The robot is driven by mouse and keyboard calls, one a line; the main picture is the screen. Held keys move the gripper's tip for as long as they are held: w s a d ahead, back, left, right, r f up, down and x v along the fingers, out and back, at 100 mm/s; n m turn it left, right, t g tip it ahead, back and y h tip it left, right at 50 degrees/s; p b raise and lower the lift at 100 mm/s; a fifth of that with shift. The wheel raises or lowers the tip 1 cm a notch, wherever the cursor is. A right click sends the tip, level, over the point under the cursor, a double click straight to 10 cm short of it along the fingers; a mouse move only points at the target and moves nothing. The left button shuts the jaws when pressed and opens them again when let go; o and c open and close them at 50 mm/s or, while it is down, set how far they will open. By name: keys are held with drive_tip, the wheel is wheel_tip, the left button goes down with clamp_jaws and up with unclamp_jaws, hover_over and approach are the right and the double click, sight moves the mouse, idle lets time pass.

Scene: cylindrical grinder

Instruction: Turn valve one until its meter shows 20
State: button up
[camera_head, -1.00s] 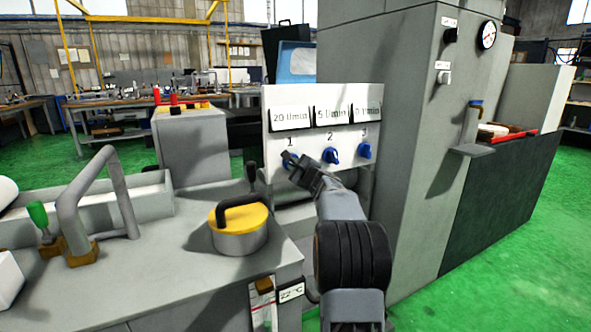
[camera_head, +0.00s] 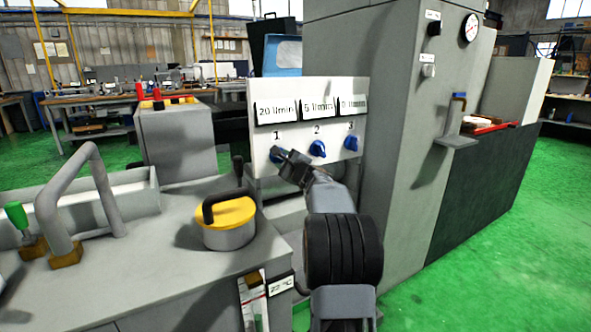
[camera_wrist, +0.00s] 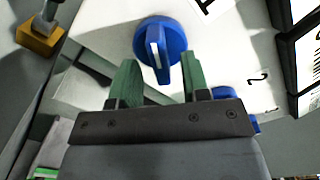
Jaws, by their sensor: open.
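The white valve panel (camera_head: 262,152) stands in the middle of the head view, with three blue knobs below three meters. Valve one (camera_head: 277,154) is the left knob, partly hidden behind my gripper (camera_head: 286,161). Its meter (camera_head: 276,110) reads 20 l/min. In the wrist view valve one (camera_wrist: 161,44) is a round blue knob with a white mark on its grip bar. My gripper (camera_wrist: 158,74) is open, its two green fingertips just below and to either side of the bar's lower end. I cannot tell whether they touch it. Valve two (camera_head: 317,148) is to the right.
Meter two (camera_head: 317,107) reads 5 l/min; meter three (camera_head: 353,105) seems to read 0. Valve three (camera_head: 351,143) is at the right. A yellow-lidded pot (camera_head: 228,222) stands on the grey bench at the lower left. A tall grey cabinet (camera_head: 400,150) stands close on the right.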

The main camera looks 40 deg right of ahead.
drive_tip(key=s+a, duration=0.1)
drive_tip(key=s, duration=1.1)
drive_tip(key=shift+a, duration=0.35)
drive_tip(key=s+a+r+n+g+y+p, duration=0.2)
drive_tip(key=a+r+n+g+y+p, duration=0.15)
drive_tip(key=a+n+p, duration=0.55)
drive_tip(key=s+a+r+n+g+y+p, duration=0.25)
drive_tip(key=a+r+n+y+p, duration=0.2)
drive_tip(key=a+p, duration=0.65)
drive_tip(key=s+a+r+n+g+h+p, duration=0.2)
drive_tip(key=s+a+r+n+g+p, duration=0.1)
drive_tip(key=s+n+p, duration=0.3)
drive_tip(key=s+a+r+n+g+h+p, duration=0.3)
drive_tip(key=s+a+r+n+g+p, duration=0.1)
drive_tip(key=s, duration=0.6)
drive_tip(key=a+n+g+p, duration=0.1)
drive_tip(key=a+n+p, duration=0.1)
drive_tip(key=n+p, duration=0.1)
drive_tip(key=shift+a+p, duration=0.3)
drive_tip(key=shift+p, duration=0.15)
